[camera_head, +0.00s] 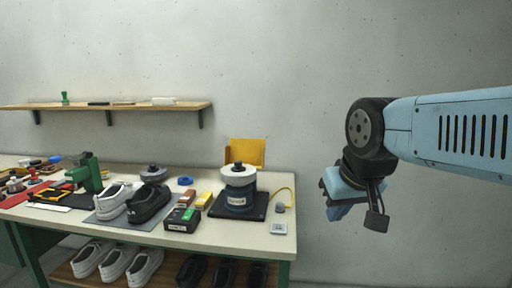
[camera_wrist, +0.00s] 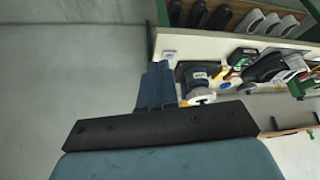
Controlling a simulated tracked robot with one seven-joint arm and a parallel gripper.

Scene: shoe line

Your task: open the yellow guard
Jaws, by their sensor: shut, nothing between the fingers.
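The yellow guard (camera_head: 246,152) shows in the head view as an upright yellow panel at the back edge of the table, behind a dark blue machine (camera_head: 239,197) with a pale round wheel on top. The machine partly covers the guard's lower part. My gripper (camera_head: 336,211) hangs in the air to the right of the table, well apart from the guard, and is shut and empty. In the wrist view my blue gripper fingers (camera_wrist: 156,84) are together, with the machine (camera_wrist: 196,76) just right of them.
The table (camera_head: 255,240) holds a black and white shoes (camera_head: 115,202), small boxes (camera_head: 183,219), a green device (camera_head: 89,172) and a yellow cable (camera_head: 290,194) near the right edge. A wall shelf (camera_head: 130,106) hangs at the left. More shoes sit below. The space right of the table is clear.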

